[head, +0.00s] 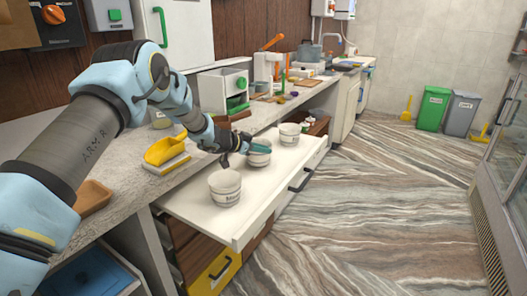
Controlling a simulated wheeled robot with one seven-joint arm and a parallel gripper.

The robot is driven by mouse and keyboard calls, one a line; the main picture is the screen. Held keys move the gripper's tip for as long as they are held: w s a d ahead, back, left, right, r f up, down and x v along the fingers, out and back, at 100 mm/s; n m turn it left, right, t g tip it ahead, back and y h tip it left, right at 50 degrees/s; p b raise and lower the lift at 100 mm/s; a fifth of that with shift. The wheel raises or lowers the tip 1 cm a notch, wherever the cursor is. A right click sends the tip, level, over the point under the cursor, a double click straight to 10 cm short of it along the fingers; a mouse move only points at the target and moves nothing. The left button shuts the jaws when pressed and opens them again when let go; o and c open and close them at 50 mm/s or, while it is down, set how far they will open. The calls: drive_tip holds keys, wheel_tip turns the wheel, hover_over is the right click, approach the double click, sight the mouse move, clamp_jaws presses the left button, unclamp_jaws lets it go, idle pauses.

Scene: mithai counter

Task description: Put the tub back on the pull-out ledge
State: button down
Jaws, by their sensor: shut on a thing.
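The white pull-out ledge (282,181) sticks out from the counter, with white tubs standing on it. My gripper (259,147) is over the ledge, shut on the middle tub (259,159) near its rim. The teal fingers hide part of that tub's top. The tub looks upright; I cannot tell whether its base touches the ledge or is slightly above it. A nearer tub (225,190) stands to its left, and a farther tub (289,136) stands to its right, both apart from it.
A yellow scoop (164,150) lies on the counter (133,175) beside my arm. A white box with a green front (236,89) stands behind the gripper. Below the ledge is a yellow drawer front (216,272). The striped floor to the right is clear.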

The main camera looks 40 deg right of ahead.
drive_tip(key=shift+f, duration=0.55)
drive_tip(key=shift+f, duration=0.15)
drive_tip(key=c, duration=0.9)
unclamp_jaws()
drive_tip(key=shift+c, duration=0.2)
drive_tip(key=shift+a+r, duration=0.15)
drive_tip(key=shift+r, duration=0.05)
drive_tip(key=b+v, duration=0.2)
drive_tip(key=v, duration=0.9)
drive_tip(key=shift+a+r+b, duration=0.15)
drive_tip(key=shift+a+b, duration=0.2)
drive_tip(key=shift+w, duration=0.1)
